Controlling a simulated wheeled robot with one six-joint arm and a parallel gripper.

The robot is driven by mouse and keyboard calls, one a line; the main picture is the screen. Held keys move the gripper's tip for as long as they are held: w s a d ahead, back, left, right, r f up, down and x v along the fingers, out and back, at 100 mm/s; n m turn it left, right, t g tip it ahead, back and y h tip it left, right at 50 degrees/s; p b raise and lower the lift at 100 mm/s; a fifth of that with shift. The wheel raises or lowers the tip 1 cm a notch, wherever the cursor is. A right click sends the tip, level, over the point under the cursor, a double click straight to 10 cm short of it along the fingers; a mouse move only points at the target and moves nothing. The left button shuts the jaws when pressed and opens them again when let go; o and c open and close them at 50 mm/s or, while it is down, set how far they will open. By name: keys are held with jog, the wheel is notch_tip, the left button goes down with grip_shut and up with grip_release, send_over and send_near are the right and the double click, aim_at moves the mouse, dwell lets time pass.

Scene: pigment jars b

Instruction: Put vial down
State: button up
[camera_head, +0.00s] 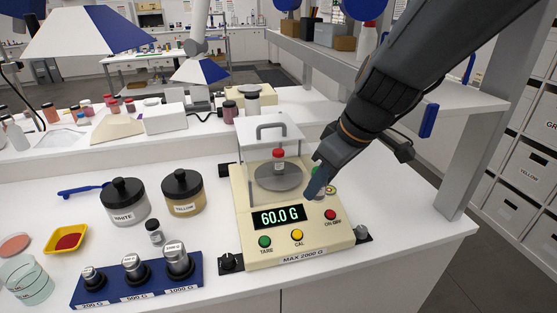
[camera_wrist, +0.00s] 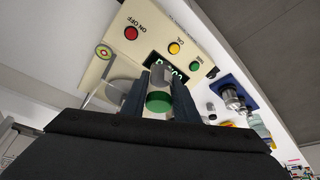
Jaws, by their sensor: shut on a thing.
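My gripper (camera_head: 318,182) is above the right side of the cream scale (camera_head: 244,208), to the right of its round pan. In the wrist view my gripper (camera_wrist: 158,82) is shut on a vial with a green cap (camera_wrist: 158,102), its clear grey body between the fingers. The fingers mostly hide this vial in the head view. A red-capped vial (camera_head: 278,159) stands upright on the scale pan (camera_head: 265,181). The scale display (camera_head: 278,217) reads 60.0 G. I cannot tell whether the held vial touches the scale.
White (camera_head: 124,203) and yellow (camera_head: 183,192) pigment jars, a small vial (camera_head: 155,233) and a blue weight block (camera_head: 140,285) are at left. Bare table lies right of the scale (camera_head: 410,218).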

jog(key=w+a, duration=0.1)
jog(key=w, duration=0.5)
jog(key=w+a+f, duration=0.1)
jog(key=w, duration=0.5)
jog(key=w+a, duration=0.1)
jog(key=w, duration=0.4)
jog(key=shift+w+a+f, duration=0.3)
jog(key=shift+w, duration=0.1)
jog(key=shift+f+b, duration=1.6)
jog(key=shift+f, duration=1)
jog(key=shift+f, duration=0.1)
jog(key=shift+f, duration=0.1)
jog(key=o, duration=1.1)
jog(key=shift+c, duration=0.2)
